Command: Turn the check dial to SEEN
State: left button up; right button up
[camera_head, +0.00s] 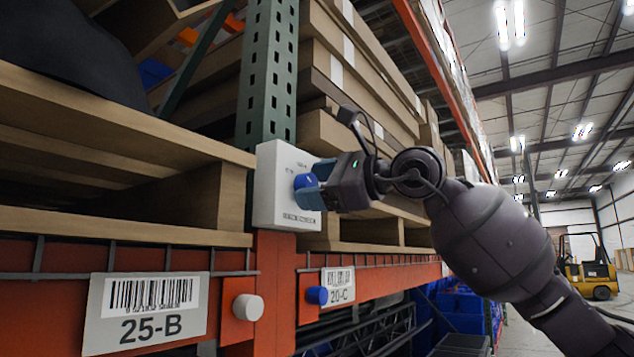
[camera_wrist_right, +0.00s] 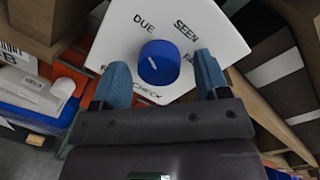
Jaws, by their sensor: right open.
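The check dial is a round blue knob (camera_head: 304,181) on the front of a white box (camera_head: 272,205) fixed to the rack upright. In the right wrist view, the dial (camera_wrist_right: 159,63) carries a short white mark that slants up and left, toward the DUE side. The labels DUE and SEEN are printed above it, SEEN to the right; a third label is partly hidden by a finger. My right gripper (camera_head: 315,184) is open, with its blue fingers on either side of the dial. Whether they touch it I cannot tell. My left gripper is not in view.
Below the box is an orange beam with a 25-B label (camera_head: 146,312), a white knob (camera_head: 248,307) and another blue knob (camera_head: 317,295). Wooden pallets (camera_head: 120,235) lie to the left and stacked boards behind. A forklift (camera_head: 588,272) stands far right.

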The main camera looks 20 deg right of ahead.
jog(key=c, duration=0.9)
jog(key=shift+m, duration=0.3)
jog(key=m+t+b, duration=0.1)
jog(key=m+b, duration=0.1)
jog(key=m, duration=0.9)
jog(key=shift+a+f+m, duration=0.1)
jog(key=shift+m, duration=0.2)
